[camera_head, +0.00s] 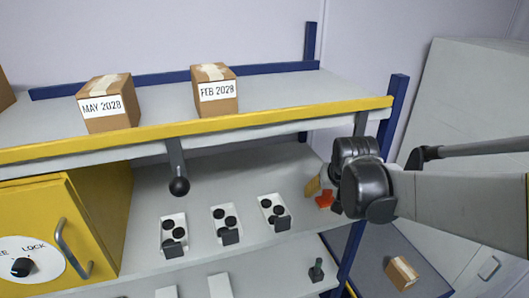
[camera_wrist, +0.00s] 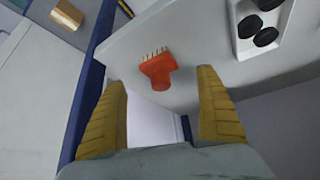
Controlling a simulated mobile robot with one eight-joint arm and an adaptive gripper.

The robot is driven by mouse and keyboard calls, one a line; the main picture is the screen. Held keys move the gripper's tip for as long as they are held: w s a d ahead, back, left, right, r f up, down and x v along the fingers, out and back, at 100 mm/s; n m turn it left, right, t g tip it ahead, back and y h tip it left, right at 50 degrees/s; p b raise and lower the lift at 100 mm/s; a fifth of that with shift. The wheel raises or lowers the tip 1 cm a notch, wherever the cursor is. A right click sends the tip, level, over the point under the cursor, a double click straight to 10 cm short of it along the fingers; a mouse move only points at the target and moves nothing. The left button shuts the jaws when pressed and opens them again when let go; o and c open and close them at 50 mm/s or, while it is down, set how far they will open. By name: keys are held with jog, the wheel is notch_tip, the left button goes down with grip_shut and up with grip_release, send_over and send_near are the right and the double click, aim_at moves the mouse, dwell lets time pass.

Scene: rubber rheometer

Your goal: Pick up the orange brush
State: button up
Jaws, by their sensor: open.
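The orange brush (camera_wrist: 158,70) lies on the grey shelf in the wrist view, with its pale bristles pointing to the top of the picture. It also shows in the head view (camera_head: 325,199), near the shelf's right end and partly hidden by my gripper. My gripper (camera_wrist: 164,98) is open and empty, with one yellow finger on each side of the picture. The brush appears between and beyond the fingers, apart from both. In the head view, my gripper (camera_head: 318,190) is mostly hidden behind its own wrist.
White trays with black round pieces (camera_head: 224,224) stand left of the brush on the same shelf. A yellow-edged upper shelf (camera_head: 270,118) with cardboard boxes runs above. A blue post (camera_head: 391,115) stands at the right end. A yellow cabinet (camera_head: 98,200) stands at the left.

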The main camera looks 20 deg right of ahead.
aim_at(328, 194)
jog(key=x, duration=0.4)
jog(key=shift+w+f, duration=0.15)
jog(key=shift+f, duration=0.05)
jog(key=shift+c, duration=0.6)
jog(key=c, duration=1.5)
